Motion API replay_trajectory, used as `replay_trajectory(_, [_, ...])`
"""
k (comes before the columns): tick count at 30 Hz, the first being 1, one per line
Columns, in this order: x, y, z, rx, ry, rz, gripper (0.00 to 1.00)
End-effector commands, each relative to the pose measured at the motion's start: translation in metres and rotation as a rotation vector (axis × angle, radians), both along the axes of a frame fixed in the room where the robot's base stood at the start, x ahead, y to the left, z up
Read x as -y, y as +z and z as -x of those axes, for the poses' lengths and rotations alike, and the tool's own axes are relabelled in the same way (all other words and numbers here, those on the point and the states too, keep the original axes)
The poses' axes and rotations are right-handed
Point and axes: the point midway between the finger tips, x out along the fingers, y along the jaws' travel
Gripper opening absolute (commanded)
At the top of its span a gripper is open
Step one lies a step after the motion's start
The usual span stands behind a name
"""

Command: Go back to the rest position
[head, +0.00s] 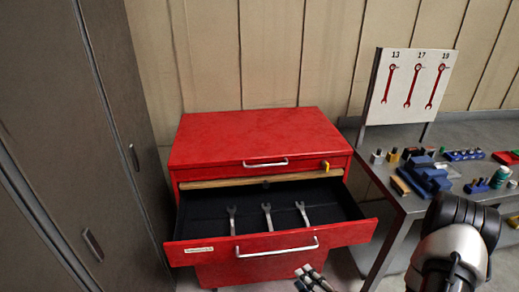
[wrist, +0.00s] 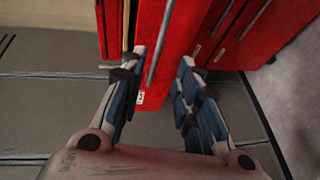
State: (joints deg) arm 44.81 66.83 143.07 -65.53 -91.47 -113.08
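My gripper (wrist: 164,72) is open, its two fingers well apart, with no object held between them in the wrist view. In the head view my gripper (head: 314,280) shows only in part at the bottom edge, in front of and below the open drawer (head: 345,235). The drawer of the red tool cabinet (head: 258,138) is pulled out. Its handle (head: 278,251) appears apart from my fingers. Three wrenches lie side by side in the dark-lined drawer: left (head: 231,219), middle (head: 267,216) and right (head: 302,213).
A grey workbench (head: 405,205) at the right bears a blue vise (head: 425,177), small parts and a green bottle (head: 500,177). A board (head: 408,88) with wrench outlines 13, 17, 19 stands on it. Dark lockers (head: 70,150) stand at the left.

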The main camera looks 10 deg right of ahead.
Motion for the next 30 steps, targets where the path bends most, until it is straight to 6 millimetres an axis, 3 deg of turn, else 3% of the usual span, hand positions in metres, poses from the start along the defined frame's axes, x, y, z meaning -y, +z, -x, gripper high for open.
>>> replay_trajectory(5, [0.004,0.0,-0.014,-0.097,0.022,0.043,0.3])
replay_trajectory(10, [0.024,0.009,-0.038,-0.323,-0.035,0.104,0.3])
replay_trajectory(14, [0.046,0.033,-0.051,-0.48,-0.174,0.111,0.3])
replay_trajectory(18, [0.063,0.073,-0.054,-0.604,-0.377,0.059,0.3])
replay_trajectory(23, [0.069,0.129,-0.039,-0.694,-0.635,-0.087,0.3])
replay_trajectory(30, [0.041,0.204,0.019,-0.787,-0.978,-0.454,0.3])
